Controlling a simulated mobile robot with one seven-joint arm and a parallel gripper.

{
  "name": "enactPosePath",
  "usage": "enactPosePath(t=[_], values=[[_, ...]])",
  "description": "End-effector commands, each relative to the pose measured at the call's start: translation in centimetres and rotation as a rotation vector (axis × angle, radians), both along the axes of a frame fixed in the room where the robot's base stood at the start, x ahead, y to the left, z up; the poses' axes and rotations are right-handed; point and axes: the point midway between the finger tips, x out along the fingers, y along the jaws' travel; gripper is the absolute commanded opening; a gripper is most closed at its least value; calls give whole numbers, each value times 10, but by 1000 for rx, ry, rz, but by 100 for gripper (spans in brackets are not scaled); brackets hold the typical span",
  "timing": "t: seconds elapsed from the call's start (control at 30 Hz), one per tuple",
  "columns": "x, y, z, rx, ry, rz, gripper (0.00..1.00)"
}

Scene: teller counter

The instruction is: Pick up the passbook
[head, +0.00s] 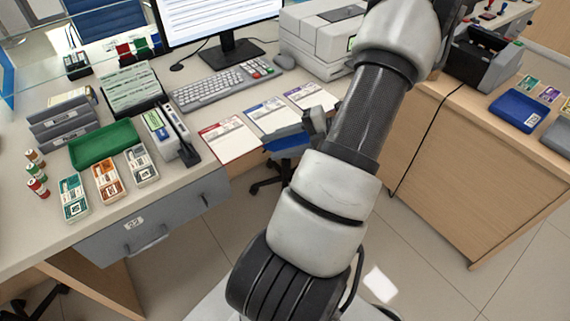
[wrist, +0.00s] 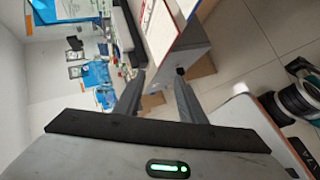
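I cannot tell for sure which thing is the passbook. Three flat white printed sheets or booklets lie in a row near the counter's front edge: one with a red band (head: 228,139), one with a blue band (head: 272,116) and one with a purple band (head: 311,96). My gripper (wrist: 158,88) is open, with its two dark fingers apart and nothing between them. In the head view my arm hides most of it; a dark part shows near the blue-banded sheet. In the wrist view, sheets with red and blue edges (wrist: 172,26) appear beyond the fingers.
A green tray (head: 104,145), several small labelled packs (head: 108,181), a keyboard (head: 212,89) and a printer (head: 318,35) stand on the counter. A drawer unit (head: 152,218) is below. A wooden side desk (head: 470,165) stands right, with open floor between.

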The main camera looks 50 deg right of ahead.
Motion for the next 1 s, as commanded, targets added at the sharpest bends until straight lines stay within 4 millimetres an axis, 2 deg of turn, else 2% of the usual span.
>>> enactPosePath(t=[0.03, 0.1, 0.23, 0.37, 0.77, 1.0], values=[[-13, -4, -16, 95, -9, -52, 36], [-26, -7, -22, 208, -23, -101, 36], [-41, -10, -26, 336, -46, -154, 36], [-47, -11, -26, 383, -54, -170, 36], [-43, -9, -26, 382, -53, -169, 36], [-14, 9, -35, 383, -53, -167, 36]])
